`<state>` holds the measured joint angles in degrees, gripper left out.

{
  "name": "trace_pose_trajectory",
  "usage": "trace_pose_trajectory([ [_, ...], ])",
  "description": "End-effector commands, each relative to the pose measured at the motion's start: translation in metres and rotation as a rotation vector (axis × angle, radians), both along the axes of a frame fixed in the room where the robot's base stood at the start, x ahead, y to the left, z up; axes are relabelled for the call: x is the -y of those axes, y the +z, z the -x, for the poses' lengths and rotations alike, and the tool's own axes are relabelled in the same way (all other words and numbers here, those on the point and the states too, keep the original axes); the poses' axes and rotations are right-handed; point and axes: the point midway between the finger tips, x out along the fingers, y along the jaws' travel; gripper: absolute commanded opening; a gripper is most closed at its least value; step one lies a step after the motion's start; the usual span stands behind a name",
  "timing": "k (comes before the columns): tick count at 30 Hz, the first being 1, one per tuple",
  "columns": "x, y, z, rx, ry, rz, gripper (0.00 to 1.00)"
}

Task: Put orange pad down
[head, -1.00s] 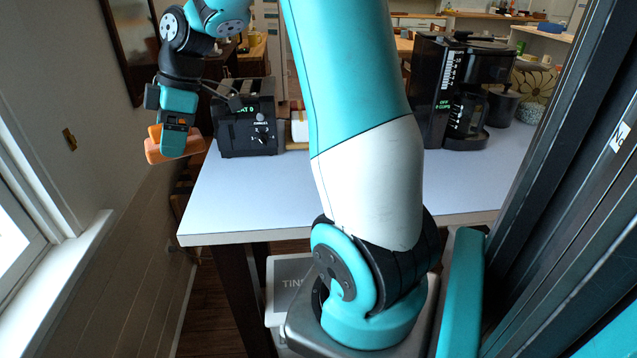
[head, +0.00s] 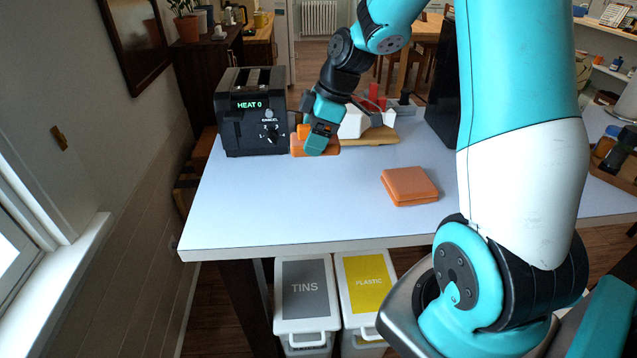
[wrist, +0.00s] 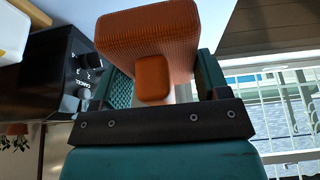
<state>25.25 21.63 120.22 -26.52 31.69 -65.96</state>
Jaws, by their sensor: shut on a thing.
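My gripper (head: 322,128) is shut on an orange pad (head: 296,144), just right of the black toaster and over the white table. In the wrist view the pad (wrist: 150,30) is a thick, rounded, ribbed block with a small orange knob facing me, between the two teal fingers (wrist: 165,85). I cannot tell whether the pad touches the table. A second, flat orange pad (head: 409,185) lies on the white table (head: 290,215), to the right of my gripper and nearer to me.
The black toaster (head: 250,112) stands at the back left of the table. A white item on a wooden board (head: 372,136) sits behind my gripper. Bins marked TINS (head: 306,288) and PLASTIC (head: 368,283) stand below the front edge. The table's front left is clear.

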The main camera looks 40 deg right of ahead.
Motion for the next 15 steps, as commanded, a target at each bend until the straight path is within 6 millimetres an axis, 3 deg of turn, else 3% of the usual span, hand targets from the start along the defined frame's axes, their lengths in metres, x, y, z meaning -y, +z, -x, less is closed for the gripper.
trace_pose_trajectory([
  [6, 0.000, -0.059, 0.001, -0.006, -0.001, -0.002, 0.39],
  [15, 0.001, -0.094, 0.001, -0.003, -0.001, -0.001, 0.39],
])
